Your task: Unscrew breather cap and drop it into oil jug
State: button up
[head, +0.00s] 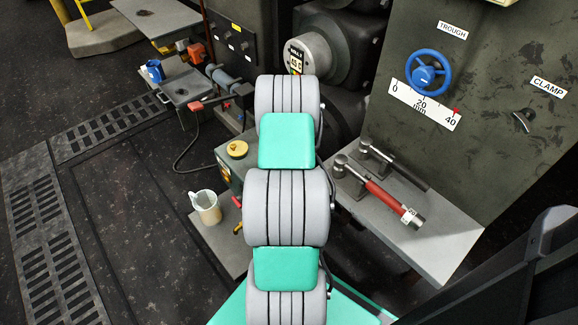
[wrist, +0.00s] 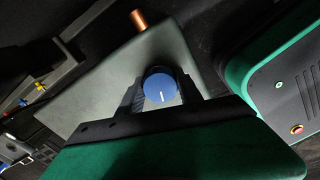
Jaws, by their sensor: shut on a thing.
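My gripper (wrist: 162,92) is shut on a round blue cap (wrist: 160,84) with a white line on its top, which I take as the breather cap. One dark finger is on each side of it. The cap is over the grey-green box (wrist: 95,90); whether it is still seated there I cannot tell. In the head view my arm hides the gripper and the cap. The oil jug (head: 208,208), a cream open-topped pitcher, stands upright on a grey surface left of my arm.
A yellow cap (head: 237,149) sits on the box left of my arm. A red-handled tool (head: 392,200) lies on the right shelf (head: 430,240). A blue handwheel (head: 427,70) is on the right panel.

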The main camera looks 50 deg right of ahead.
jog(key=shift+n, duration=1)
jog(key=shift+n, duration=0.7)
jog(key=shift+f+n, duration=0.1)
jog(key=shift+n, duration=0.3)
jog(key=shift+p, duration=0.3)
jog(key=shift+n, duration=1.1)
